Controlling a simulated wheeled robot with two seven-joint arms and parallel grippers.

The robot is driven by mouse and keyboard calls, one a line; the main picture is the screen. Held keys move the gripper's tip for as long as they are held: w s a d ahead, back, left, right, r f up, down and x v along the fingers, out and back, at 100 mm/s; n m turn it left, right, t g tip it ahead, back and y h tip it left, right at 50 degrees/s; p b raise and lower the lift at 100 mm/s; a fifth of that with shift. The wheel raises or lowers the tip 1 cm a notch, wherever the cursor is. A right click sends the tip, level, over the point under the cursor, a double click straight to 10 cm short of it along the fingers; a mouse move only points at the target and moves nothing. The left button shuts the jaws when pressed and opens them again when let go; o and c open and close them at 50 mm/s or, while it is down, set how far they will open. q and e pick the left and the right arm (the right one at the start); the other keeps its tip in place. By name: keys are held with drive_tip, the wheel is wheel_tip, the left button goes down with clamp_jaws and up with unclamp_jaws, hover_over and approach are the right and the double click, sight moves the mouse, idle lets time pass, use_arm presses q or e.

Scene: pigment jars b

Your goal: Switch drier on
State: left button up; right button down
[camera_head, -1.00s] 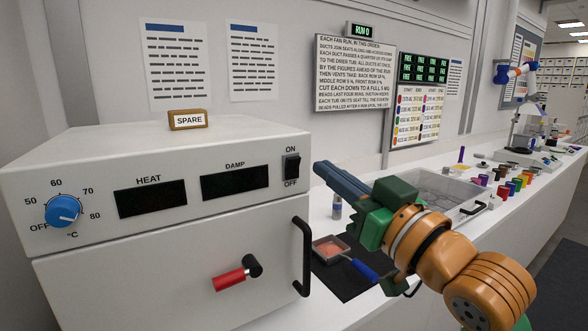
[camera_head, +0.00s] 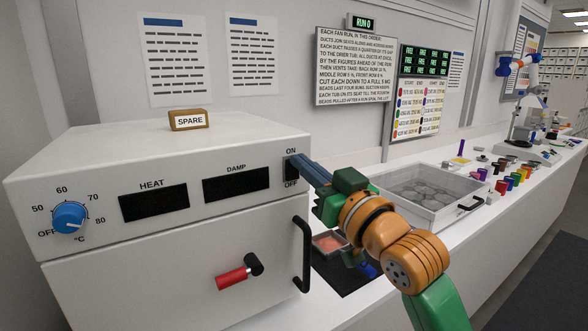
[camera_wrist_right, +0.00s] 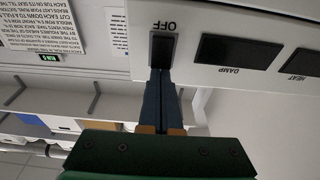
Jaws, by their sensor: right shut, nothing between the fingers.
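The drier (camera_head: 90,160) is a white box at the left in the head view, with dark HEAT (camera_head: 153,202) and DAMP (camera_head: 235,184) displays and a blue dial (camera_head: 69,217). Its black ON/OFF switch (camera_head: 290,170) is at the panel's right end. My right gripper (camera_head: 300,166) is shut and empty, its blue fingertips at the switch and hiding part of it. My left gripper is not in view.
A black door handle (camera_head: 302,255) and a red-handled lever (camera_head: 238,272) stick out from the drier's front. A SPARE block (camera_head: 188,120) sits on top.

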drive_tip(key=shift+w+a, duration=0.15)
drive_tip(key=r+b+v, duration=0.1)
drive_tip(key=b+v, duration=0.2)
drive_tip(key=v, duration=0.8)
drive_tip(key=shift+f, duration=0.1)
